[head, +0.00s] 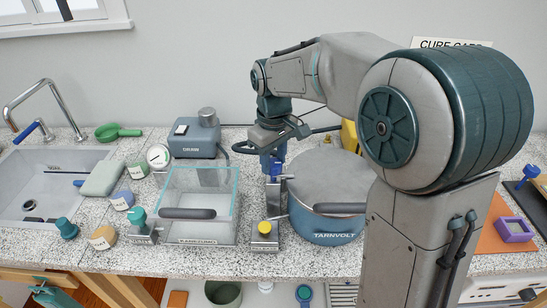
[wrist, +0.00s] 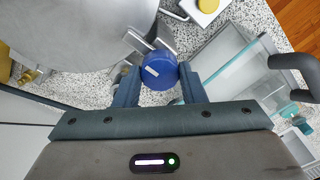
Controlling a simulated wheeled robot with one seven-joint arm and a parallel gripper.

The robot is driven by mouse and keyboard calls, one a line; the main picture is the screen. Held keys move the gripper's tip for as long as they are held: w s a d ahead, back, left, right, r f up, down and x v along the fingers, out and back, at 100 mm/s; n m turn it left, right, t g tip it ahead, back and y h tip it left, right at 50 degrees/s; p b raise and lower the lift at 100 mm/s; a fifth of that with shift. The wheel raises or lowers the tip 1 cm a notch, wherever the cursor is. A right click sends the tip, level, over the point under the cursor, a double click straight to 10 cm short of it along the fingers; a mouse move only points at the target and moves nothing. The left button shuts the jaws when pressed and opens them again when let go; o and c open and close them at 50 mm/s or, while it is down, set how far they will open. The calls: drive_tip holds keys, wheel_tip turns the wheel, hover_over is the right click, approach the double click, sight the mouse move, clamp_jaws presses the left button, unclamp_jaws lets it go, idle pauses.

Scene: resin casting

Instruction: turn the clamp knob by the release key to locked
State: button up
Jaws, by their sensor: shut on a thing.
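A round blue clamp knob (wrist: 158,70) with a small pale mark on its top sits between my fingers in the wrist view. My gripper (wrist: 157,82) is shut on it, one finger on each side. In the head view my gripper (head: 272,160) points down over the counter between the pot and the clear box, and its fingers partly hide the knob. Metal clamp parts (wrist: 137,42) show beside the knob. A yellow round key (wrist: 208,5) on a metal block is near it; it also shows in the head view (head: 265,227), in front of the clamp.
A large lidded pot labelled TARNVOLT (head: 335,232) stands close on the right. A clear glass-walled box (head: 198,226) stands on the left. A grey pump with a gauge (head: 195,140) is behind it. Several small jars and a sink (head: 35,190) are farther left.

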sight(272, 163)
drive_tip(key=shift+w+a+r, duration=0.1)
idle(0.3)
drive_tip(key=o, duration=1)
wheel_tip(272, 163, up, 14)
